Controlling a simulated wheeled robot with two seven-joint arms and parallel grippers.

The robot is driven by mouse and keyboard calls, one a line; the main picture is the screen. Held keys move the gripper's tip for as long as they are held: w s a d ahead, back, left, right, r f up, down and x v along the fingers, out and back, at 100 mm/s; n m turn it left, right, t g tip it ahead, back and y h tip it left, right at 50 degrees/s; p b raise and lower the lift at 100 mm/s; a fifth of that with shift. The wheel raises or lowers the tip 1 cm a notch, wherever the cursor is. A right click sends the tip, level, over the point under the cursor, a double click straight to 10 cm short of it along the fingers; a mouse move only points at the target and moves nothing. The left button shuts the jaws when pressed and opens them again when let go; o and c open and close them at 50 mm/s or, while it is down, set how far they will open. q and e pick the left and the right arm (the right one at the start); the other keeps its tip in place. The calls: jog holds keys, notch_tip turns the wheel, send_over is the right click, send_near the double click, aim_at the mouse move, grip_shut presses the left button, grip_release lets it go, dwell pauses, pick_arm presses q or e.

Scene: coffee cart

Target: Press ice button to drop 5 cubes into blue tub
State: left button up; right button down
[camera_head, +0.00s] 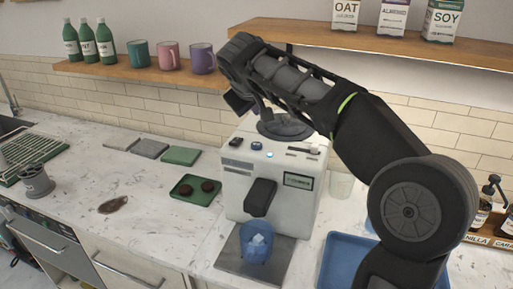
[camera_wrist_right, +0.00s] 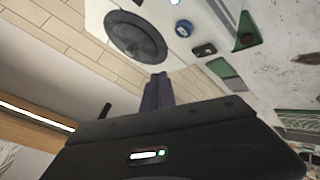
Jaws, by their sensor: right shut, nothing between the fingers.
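The white ice machine (camera_head: 262,172) stands on the counter with a small display (camera_head: 298,181) and a black spout (camera_head: 260,197) on its front. Small buttons lie along its top front edge, one of them blue (camera_head: 257,146); the blue button also shows in the right wrist view (camera_wrist_right: 184,28). The blue tub (camera_head: 255,255) stands below the spout with several pale ice cubes (camera_head: 259,240) in it; I cannot count them surely. My right gripper (camera_head: 264,113) is above the machine's top, shut and empty. Its dark fingers show in the wrist view (camera_wrist_right: 158,88), apart from the buttons. My left gripper is out of view.
A wooden shelf (camera_head: 125,70) with bottles and mugs hangs behind. A green tray (camera_head: 190,197) with dark round items lies left of the machine. A blue tray (camera_head: 335,262) is at the right, partly behind my right arm.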

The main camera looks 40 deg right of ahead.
aim_at(256, 146)
jog(key=shift+f+b, duration=2.7)
jog(key=shift+f, duration=0.9)
jog(key=shift+f+b, duration=0.4)
jog(key=shift+f, duration=0.05)
jog(key=shift+f+b, duration=0.5)
jog(key=shift+f, duration=0.05)
jog(key=shift+r, duration=0.1)
jog(key=shift+r+p, duration=0.8)
jog(key=shift+r, duration=0.1)
jog(key=shift+r+p, duration=2.05)
jog(key=shift+r, duration=0.45)
